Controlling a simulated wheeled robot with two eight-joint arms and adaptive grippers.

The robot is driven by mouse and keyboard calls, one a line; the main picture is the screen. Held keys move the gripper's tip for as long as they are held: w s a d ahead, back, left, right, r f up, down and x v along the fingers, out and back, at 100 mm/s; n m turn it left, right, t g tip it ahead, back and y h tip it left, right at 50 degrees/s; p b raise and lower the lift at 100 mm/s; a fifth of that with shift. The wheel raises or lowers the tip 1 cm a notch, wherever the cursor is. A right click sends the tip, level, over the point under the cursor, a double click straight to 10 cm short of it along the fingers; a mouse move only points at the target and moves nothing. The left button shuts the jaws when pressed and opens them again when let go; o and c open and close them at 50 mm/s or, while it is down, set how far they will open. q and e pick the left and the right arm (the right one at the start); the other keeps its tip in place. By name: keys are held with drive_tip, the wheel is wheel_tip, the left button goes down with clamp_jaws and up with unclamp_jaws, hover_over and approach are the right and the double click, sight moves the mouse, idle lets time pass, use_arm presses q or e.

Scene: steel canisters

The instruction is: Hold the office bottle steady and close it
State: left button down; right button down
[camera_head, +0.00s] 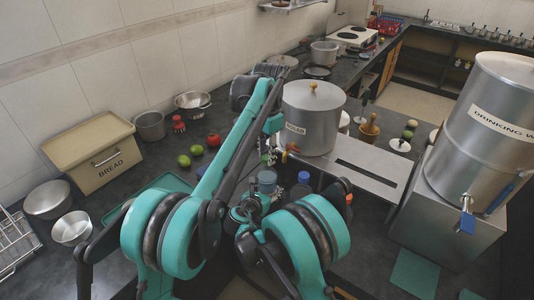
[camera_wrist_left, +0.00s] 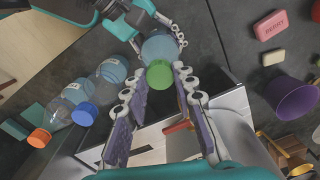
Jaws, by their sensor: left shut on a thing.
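A clear bluish bottle (camera_wrist_left: 158,47) with a green cap (camera_wrist_left: 160,74) stands upright in the left wrist view. I take it for the office bottle; no label on it is readable. It also shows in the head view (camera_head: 267,181), partly hidden by my arms. My left gripper (camera_wrist_left: 159,80) reaches over it with a finger on each side of the green cap, shut on it. My right gripper (camera_wrist_left: 157,35) comes in from the top of the left wrist view, its fingers against both sides of the bottle's body.
Beside it stand a blue-capped bottle (camera_wrist_left: 84,115), an orange-capped bottle (camera_wrist_left: 40,137) and a labelled bottle (camera_wrist_left: 114,71). A large steel canister (camera_head: 312,120) stands close behind. A purple cup (camera_wrist_left: 296,100) and soap bars (camera_wrist_left: 271,26) lie to the right in the wrist view.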

use_arm(q)
drive_tip(key=c, duration=1.1)
unclamp_jaws()
drive_tip(key=shift+c, duration=0.2)
wheel_tip(320, 180, up, 8)
drive_tip(key=shift+f, duration=0.25)
use_arm(e)
drive_tip(key=shift+c, duration=2.4)
unclamp_jaws()
